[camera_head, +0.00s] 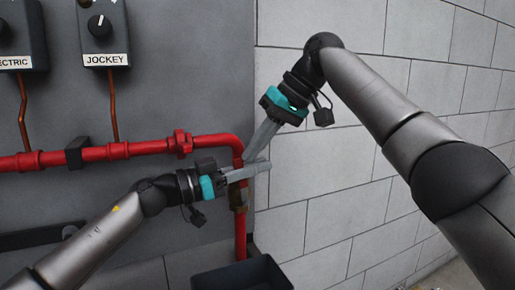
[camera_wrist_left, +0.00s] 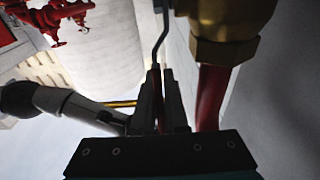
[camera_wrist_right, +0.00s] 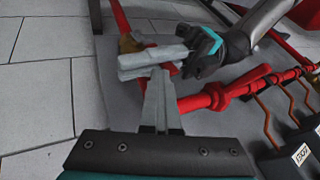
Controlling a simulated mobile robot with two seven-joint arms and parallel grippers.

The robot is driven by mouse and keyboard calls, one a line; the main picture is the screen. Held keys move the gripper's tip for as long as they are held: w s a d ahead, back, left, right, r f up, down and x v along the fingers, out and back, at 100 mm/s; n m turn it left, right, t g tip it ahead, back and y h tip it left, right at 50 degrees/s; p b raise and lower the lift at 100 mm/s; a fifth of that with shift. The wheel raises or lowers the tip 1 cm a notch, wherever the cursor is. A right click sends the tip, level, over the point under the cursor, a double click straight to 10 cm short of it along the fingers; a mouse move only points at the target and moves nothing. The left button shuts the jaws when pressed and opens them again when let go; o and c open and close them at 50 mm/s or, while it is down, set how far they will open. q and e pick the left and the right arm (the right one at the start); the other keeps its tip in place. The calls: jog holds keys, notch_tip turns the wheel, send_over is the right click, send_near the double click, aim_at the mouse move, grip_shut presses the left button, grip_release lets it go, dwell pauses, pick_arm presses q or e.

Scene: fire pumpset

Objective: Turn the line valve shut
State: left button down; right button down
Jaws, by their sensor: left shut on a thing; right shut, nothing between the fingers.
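The line valve has a brass body (camera_head: 238,197) on the vertical red pipe at the wall, partly hidden behind my left gripper (camera_head: 250,171). In the left wrist view the brass body (camera_wrist_left: 226,22) is at the upper right, and its thin bent lever (camera_wrist_left: 161,35) runs down between the fingers of my left gripper (camera_wrist_left: 161,78). That gripper is shut on the lever. My right gripper (camera_head: 254,148) is shut and empty, just above the left fingers. In the right wrist view its fingertips (camera_wrist_right: 160,75) appear very close to the left fingers; I cannot tell whether they touch.
A red horizontal pipe (camera_head: 110,151) runs along the grey panel and bends down at the valve. Jockey (camera_head: 104,30) and electric (camera_head: 20,35) control boxes hang above it. A dark open box (camera_head: 240,277) stands below. The block wall at right is bare.

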pick_arm(q)
jog(key=c, duration=0.9)
grip_release()
jog(key=shift+d+r, duration=0.1)
jog(key=shift+c, duration=0.2)
